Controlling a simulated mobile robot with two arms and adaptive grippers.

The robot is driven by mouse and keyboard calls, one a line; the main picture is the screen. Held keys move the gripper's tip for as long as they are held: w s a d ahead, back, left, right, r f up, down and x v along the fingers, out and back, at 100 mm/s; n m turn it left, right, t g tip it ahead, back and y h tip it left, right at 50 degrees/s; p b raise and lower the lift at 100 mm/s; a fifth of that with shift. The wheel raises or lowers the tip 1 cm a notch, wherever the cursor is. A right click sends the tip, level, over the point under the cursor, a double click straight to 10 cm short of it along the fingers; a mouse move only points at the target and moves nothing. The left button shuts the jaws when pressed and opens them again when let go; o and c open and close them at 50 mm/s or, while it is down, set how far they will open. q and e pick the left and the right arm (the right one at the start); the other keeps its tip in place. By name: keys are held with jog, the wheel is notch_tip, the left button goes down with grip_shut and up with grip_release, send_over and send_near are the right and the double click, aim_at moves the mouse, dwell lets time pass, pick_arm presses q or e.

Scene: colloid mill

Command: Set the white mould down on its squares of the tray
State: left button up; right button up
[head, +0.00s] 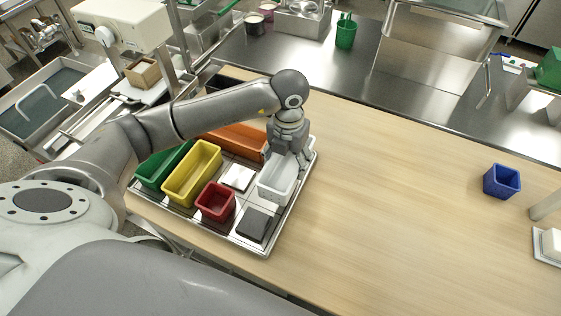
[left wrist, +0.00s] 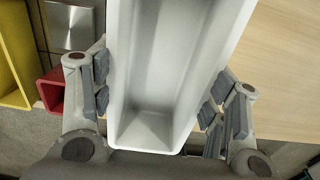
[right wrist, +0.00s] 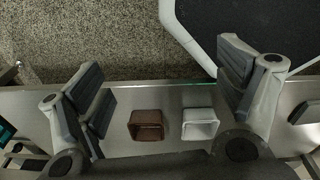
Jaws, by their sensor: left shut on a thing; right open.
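The white mould (head: 272,187) is a long, open-topped box at the right side of the tray (head: 262,249) in the head view. My left gripper (head: 288,155) is shut on it, and in the left wrist view the mould (left wrist: 165,75) lies between the two fingers (left wrist: 158,100). I cannot tell whether its base touches the tray. The tray is marked in squares. It also holds a green mould (head: 160,168), a yellow mould (head: 192,175), a red mould (head: 215,203) and an orange mould (head: 237,138). My right gripper (right wrist: 168,95) is open and empty.
A blue mould (head: 502,181) stands far right on the wooden table (head: 400,190). The table between is clear. The right wrist view shows brown (right wrist: 147,125) and white (right wrist: 200,124) containers.

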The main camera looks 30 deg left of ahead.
aim_at(281, 159)
pick_arm(q)
jog(key=a+f, duration=0.1)
jog(key=w+f, duration=0.1)
jog(key=f, duration=0.1)
jog(key=w+a+f+p, duration=0.1)
jog(key=shift+w+a+f, duration=0.15)
jog(key=shift+w+a, duration=0.1)
jog(key=shift+a, duration=0.1)
jog(key=shift+w+a+f, duration=0.25)
jog(key=shift+w+f, duration=0.05)
jog(key=shift+f, duration=0.2)
jog(key=shift+w+a+f+p, duration=0.1)
jog(key=shift+a+f+p, duration=0.1)
jog(key=shift+f, duration=0.75)
jog(key=shift+w+a+f+p, duration=0.1)
jog(key=shift+f+p, duration=0.1)
jog(key=shift+f, duration=0.7)
jog(key=shift+d, duration=0.1)
pick_arm(e)
jog(key=shift+a+r, duration=0.3)
jog(key=shift+r, duration=0.3)
jog(key=shift+a+r, duration=0.3)
jog(key=shift+r, duration=0.25)
pick_arm(q)
jog(key=shift+s+f, duration=0.1)
jog(key=shift+f, duration=0.05)
jog(key=o, duration=1.2)
pick_arm(e)
jog(key=shift+d+f, duration=0.15)
jog(key=shift+d, duration=0.25)
